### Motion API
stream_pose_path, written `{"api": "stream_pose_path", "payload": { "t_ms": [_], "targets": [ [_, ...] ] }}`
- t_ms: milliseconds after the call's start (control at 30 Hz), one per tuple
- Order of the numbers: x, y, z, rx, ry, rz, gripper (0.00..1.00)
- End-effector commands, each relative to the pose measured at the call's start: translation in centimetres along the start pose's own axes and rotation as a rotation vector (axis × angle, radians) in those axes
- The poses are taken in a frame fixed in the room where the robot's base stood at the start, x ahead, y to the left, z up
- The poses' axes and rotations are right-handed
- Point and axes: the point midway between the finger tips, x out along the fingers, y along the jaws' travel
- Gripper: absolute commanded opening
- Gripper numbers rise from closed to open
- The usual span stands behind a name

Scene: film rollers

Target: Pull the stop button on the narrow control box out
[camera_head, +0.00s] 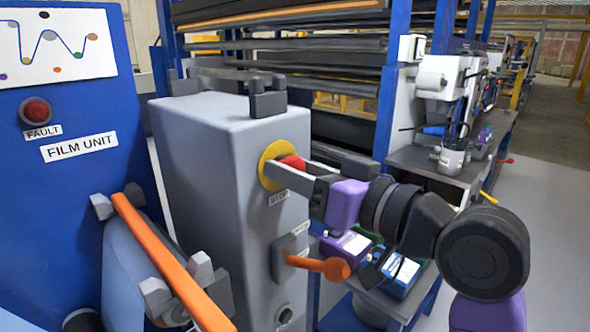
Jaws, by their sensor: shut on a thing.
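The narrow control box (205,150) is a tall grey cabinet left of the picture's middle. Its stop button (292,162) is red, on a yellow round plate (266,176), with a STOP label (279,197) just below. My gripper (287,172) reaches in from the right and its fingers are shut on the stop button. The near finger hides part of the red button. I cannot tell from this view how far the button stands out from the plate.
An orange-knobbed lever (325,266) sticks out from the box below my gripper. A blue FILM UNIT panel (70,180) with a red FAULT lamp (36,111) stands left. An orange bar (170,260) crosses the front left. Boxes lie on a low shelf behind my arm.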

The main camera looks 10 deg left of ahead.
Motion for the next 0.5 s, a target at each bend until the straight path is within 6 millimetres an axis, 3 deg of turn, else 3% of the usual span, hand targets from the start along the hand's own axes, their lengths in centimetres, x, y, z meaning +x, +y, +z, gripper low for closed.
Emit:
{"api": "stream_pose_path", "payload": {
  "t_ms": [233,433,467,500],
  "targets": [
    [-1.4,0.0,-0.2,0.001,0.002,0.0,0.0],
    [-1.5,0.0,-0.1,0.001,0.002,-0.001,0.0],
    [-1.5,0.0,-0.1,0.001,0.002,-0.001,0.44],
    [-1.5,0.0,-0.1,0.001,0.002,-0.001,0.52]
  ]
}}
